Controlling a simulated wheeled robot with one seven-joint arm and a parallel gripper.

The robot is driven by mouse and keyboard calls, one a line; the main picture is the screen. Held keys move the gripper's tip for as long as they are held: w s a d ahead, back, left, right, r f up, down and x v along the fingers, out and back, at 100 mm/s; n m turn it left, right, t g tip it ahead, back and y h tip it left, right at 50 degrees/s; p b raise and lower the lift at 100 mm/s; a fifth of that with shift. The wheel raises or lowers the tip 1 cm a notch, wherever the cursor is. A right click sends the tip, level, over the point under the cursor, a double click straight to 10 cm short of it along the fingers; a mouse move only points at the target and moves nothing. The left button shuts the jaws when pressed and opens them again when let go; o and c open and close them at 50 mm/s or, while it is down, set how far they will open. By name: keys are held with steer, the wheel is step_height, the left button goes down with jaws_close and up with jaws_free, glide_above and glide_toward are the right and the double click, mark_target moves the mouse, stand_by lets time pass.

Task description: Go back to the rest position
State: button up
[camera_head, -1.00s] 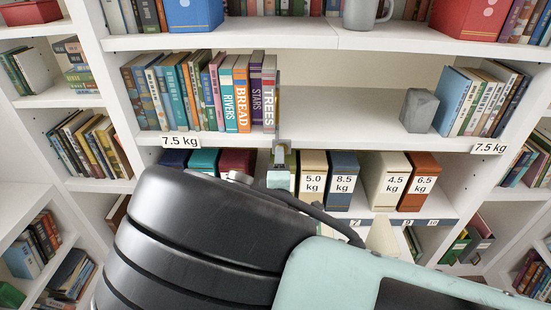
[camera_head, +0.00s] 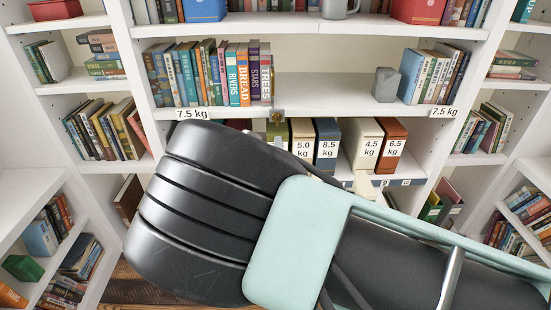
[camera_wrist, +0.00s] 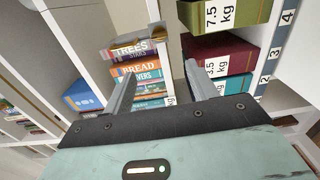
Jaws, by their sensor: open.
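My gripper (camera_wrist: 162,72) is open in the wrist view, with its two grey fingers apart and nothing between them. Beyond the fingers are the books (camera_wrist: 135,72), with TREES, STARS, BREAD and RIVERS on their spines, and boxes with weight labels, one olive (camera_wrist: 225,12) marked 7.5 kg. In the head view my dark and mint-green arm fills the lower middle and right and hides most of the gripper. The same row of books (camera_head: 243,75) stands upright on the middle shelf behind it.
A grey block (camera_head: 386,84) stands on the middle shelf beside more books (camera_head: 433,77), with a bare stretch of shelf to its left. Below are upright boxes, including a dark blue one (camera_head: 327,150) and an orange-brown one (camera_head: 392,153). Side bookcases flank both sides.

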stand_by(0.3)
steer(key=s+d+f+m+g, duration=0.2)
steer(key=s+f+m+g, duration=0.35)
steer(key=g, duration=0.25)
steer(key=s+a+r+m+g+y, duration=0.1)
steer(key=s+r+m+g+y, duration=0.15)
steer(key=s, duration=0.45)
steer(key=s+a+r+m+g+y, duration=0.1)
steer(key=s+a+r+g, duration=0.1)
steer(key=s+r+g, duration=0.35)
steer(key=s+d+r+g+h, duration=0.1)
steer(key=s+d+r, duration=0.3)
steer(key=s, duration=0.5)
steer(key=s+d+r+g+h, duration=0.1)
steer(key=s+d+r, duration=0.3)
steer(key=s, duration=0.6)
steer(key=shift+d+m, duration=0.4)
steer(key=shift+d, duration=0.15)
